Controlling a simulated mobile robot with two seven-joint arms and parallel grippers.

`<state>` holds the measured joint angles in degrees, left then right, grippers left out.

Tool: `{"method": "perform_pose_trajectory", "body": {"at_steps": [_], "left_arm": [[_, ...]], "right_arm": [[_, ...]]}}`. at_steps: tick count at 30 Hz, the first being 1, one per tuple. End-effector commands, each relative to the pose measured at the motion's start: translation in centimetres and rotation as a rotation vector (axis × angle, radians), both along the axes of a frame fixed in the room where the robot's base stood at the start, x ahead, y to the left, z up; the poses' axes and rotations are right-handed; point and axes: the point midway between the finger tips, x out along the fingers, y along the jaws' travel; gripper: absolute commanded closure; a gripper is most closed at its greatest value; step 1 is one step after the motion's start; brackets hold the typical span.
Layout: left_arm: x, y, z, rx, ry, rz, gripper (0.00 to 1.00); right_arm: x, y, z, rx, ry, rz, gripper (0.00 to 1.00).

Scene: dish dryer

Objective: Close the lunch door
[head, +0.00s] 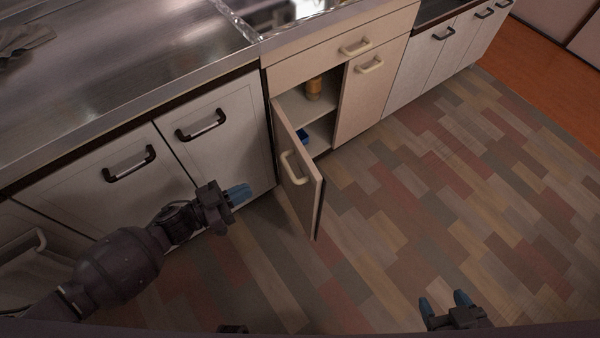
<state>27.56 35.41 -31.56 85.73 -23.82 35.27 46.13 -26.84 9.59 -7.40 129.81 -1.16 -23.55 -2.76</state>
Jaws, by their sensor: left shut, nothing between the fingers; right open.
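The beige cabinet door (302,182) stands open, swung out from its left edge into the room. It has a pale handle (293,168) on the face turned toward my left gripper. The cabinet opening shows a shelf (301,107) with a brown jar-like item (314,88) on it and a blue thing (303,136) lower down. My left gripper (240,194) is shut and empty, to the left of the door and apart from it. My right gripper (442,301) is open and empty above the floor at the bottom right, away from the door.
White cabinet fronts with dark handles (201,125) line the left, close to my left arm. A steel counter (110,75) runs above them. A closed beige door (366,97) is right of the opening. The wood-patterned floor (430,190) to the right is clear.

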Motion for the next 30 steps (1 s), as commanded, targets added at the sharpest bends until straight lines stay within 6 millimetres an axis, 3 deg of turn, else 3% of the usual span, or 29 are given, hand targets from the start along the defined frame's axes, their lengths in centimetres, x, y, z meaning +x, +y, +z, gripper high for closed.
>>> {"method": "perform_pose_trajectory", "body": {"at_steps": [1,10,30], "left_arm": [[0.1,0.0,-0.8,0.003,0.007,-0.023,1.00],[1.2,-1.4,-0.6,-0.003,0.003,-0.057,1.00],[5.9,-11.1,-0.9,-0.001,0.006,-0.055,1.00]], "right_arm": [[0.0,0.0,-0.4,-0.001,0.005,0.004,0.38],[0.5,0.1,0.0,-0.005,-0.009,0.011,0.38],[0.8,0.5,-0.7,-0.033,-0.020,0.050,0.38]]}}
